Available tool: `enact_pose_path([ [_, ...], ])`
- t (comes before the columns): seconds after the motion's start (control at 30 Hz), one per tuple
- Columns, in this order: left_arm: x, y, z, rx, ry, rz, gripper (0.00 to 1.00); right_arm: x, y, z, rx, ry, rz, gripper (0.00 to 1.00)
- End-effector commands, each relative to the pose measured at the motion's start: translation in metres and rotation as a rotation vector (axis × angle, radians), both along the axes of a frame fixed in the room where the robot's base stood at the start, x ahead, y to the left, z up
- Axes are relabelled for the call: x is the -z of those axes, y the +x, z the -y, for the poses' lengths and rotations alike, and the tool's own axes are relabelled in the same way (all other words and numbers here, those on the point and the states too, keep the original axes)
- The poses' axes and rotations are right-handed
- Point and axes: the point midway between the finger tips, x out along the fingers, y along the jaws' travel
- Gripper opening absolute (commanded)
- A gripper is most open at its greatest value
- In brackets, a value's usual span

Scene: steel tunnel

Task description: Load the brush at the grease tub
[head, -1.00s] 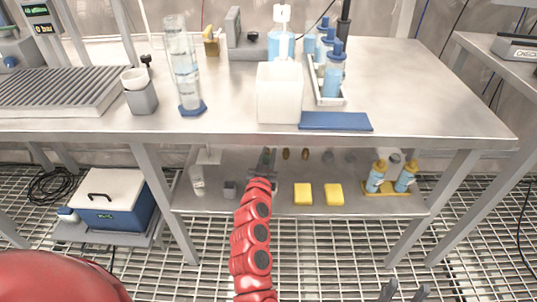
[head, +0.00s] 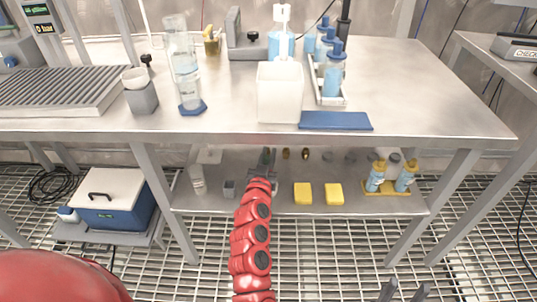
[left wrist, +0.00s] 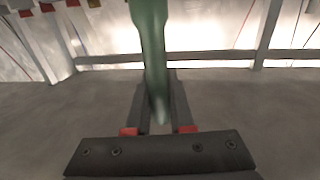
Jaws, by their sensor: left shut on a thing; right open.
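My left gripper (head: 267,157) is at the far end of the red arm, over the lower shelf under the bench's front edge, and is small there. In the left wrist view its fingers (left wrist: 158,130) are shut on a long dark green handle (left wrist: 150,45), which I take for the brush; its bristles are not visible. My right gripper (head: 404,291) is open and empty at the bottom edge, over the grating floor. I cannot pick out a grease tub for certain.
The lower shelf (head: 300,204) holds two yellow blocks (head: 318,194) and yellow-capped bottles (head: 390,176). On the bench (head: 420,100) stand a white bin (head: 280,95), a blue mat (head: 335,121), a clear cylinder (head: 184,65) and blue-capped bottles (head: 333,72). The bench's right part is clear.

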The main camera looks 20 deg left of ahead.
Motion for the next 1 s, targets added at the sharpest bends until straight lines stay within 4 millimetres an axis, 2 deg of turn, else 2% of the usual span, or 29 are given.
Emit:
enact_pose_path([
  [0.43,0.002,0.000,0.001,0.003,0.000,-0.007,0.00,-0.001,-0.001,0.000,0.000,-0.009,0.006,0.50],
  [1.0,-0.050,0.000,0.001,0.002,0.000,-0.003,0.00,-0.048,0.001,0.000,0.000,0.004,-0.003,0.50],
])
